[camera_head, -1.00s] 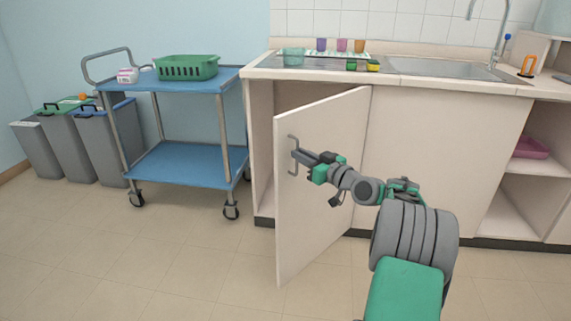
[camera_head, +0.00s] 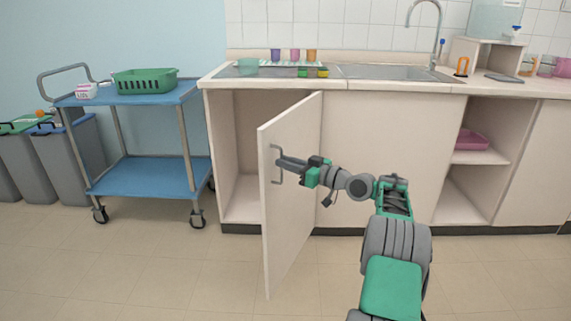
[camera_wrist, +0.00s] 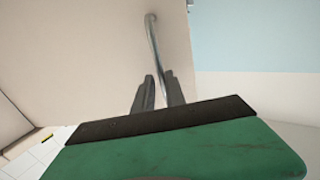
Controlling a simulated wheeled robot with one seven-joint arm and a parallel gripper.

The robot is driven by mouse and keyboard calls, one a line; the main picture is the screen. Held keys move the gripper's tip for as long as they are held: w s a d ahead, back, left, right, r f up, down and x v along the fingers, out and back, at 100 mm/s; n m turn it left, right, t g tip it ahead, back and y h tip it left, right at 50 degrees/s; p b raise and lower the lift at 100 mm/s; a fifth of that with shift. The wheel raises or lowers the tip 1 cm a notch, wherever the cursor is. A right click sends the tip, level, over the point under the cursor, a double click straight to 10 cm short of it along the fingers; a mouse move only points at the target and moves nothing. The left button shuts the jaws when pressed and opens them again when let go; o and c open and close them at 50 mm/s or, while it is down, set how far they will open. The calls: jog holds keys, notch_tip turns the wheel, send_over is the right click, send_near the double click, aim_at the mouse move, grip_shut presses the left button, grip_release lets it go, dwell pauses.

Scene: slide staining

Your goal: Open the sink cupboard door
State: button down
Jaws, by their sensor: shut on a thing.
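The sink cupboard door (camera_head: 292,205) stands wide open, swung out from the cupboard on its right-hand edge. Its grey bar handle (camera_head: 276,165) is near the door's free edge. My gripper (camera_head: 279,163) is shut on the handle. In the wrist view the fingers (camera_wrist: 160,92) close around the lower part of the handle (camera_wrist: 153,42), with the pale door face (camera_wrist: 95,60) behind. The cupboard interior (camera_head: 243,150) shows to the left of the door and looks empty where visible; the door hides the rest.
A blue trolley (camera_head: 150,176) with a green basket (camera_head: 146,80) stands left of the cupboard. Grey bins (camera_head: 70,150) are at the far left. The sink (camera_head: 390,73) is on the counter above. An open shelf with a pink tray (camera_head: 470,140) is at right. The floor in front is clear.

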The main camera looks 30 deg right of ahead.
jog(key=shift+w+d+r+h, duration=0.1)
jog(key=shift+d+r+h, duration=0.25)
jog(key=shift+d, duration=0.3)
jog(key=c, duration=1.8)
grip_release()
jog(key=shift+o, duration=1)
jog(key=shift+d, duration=0.2)
jog(key=shift+o, duration=0.3)
jog(key=shift+w+a+f, duration=0.1)
jog(key=shift+a+f, duration=0.15)
jog(key=shift+a, duration=0.1)
jog(key=shift+f, duration=0.1)
jog(key=p+v, duration=0.1)
jog(key=v, duration=0.6)
jog(key=shift+s+d+p, duration=0.2)
jog(key=shift+s+p, duration=0.15)
jog(key=shift+f, duration=0.1)
